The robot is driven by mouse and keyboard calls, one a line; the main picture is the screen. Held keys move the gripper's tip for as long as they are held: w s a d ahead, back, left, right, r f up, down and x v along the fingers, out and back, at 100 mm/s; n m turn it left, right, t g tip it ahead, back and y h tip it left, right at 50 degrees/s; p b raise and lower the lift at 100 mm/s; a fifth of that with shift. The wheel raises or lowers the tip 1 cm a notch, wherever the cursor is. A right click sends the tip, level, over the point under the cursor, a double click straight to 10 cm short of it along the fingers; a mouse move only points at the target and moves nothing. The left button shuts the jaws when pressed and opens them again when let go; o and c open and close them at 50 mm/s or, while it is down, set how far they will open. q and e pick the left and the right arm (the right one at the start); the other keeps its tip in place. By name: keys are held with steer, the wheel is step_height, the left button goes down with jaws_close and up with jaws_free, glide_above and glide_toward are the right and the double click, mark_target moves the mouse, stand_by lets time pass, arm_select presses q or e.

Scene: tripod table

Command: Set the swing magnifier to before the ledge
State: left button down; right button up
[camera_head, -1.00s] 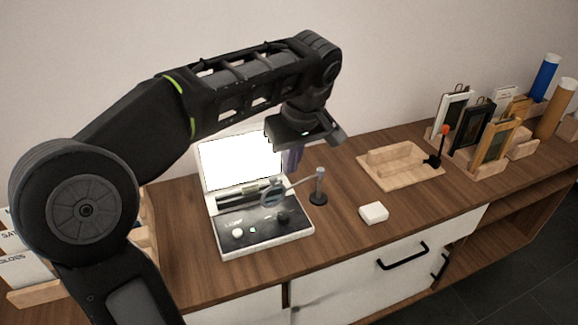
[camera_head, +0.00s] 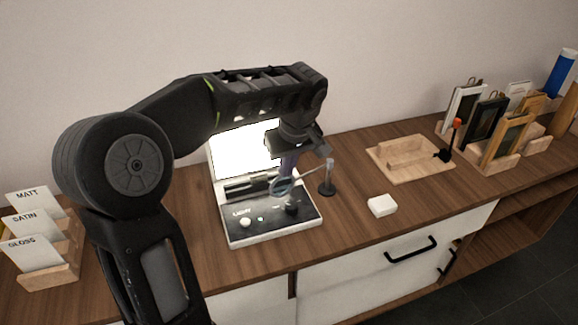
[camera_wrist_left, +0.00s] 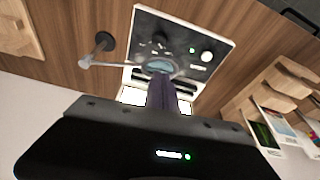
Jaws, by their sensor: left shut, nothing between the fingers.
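The swing magnifier has a dark round base and short upright post (camera_head: 327,181), with a thin pale arm reaching left to a round lens (camera_head: 279,187). The lens hangs over the white light box's dark control panel (camera_head: 262,222), just in front of a dark slotted ledge (camera_head: 246,186) below the bright screen. My left gripper (camera_head: 287,169) points down, shut and empty, close behind the lens. In the left wrist view, the fingers (camera_wrist_left: 163,90) overlap the lens's edge (camera_wrist_left: 160,66); I cannot tell whether they touch. The post (camera_wrist_left: 103,43) stands to its left. My right gripper is not in view.
A small white block (camera_head: 381,206) lies right of the magnifier. A wooden tray (camera_head: 402,170) and framed samples (camera_head: 487,118) stand further right. Labelled cards (camera_head: 34,226) stand in a wooden holder at left. The counter between post and tray is clear.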

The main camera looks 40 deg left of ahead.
arm_select(q)
steer(key=shift+m, duration=0.8)
steer(key=a, duration=0.2)
steer(key=w+a, duration=0.1)
steer(key=a, duration=0.1)
steer(key=shift+w+a, duration=0.1)
steer(key=shift+w, duration=0.1)
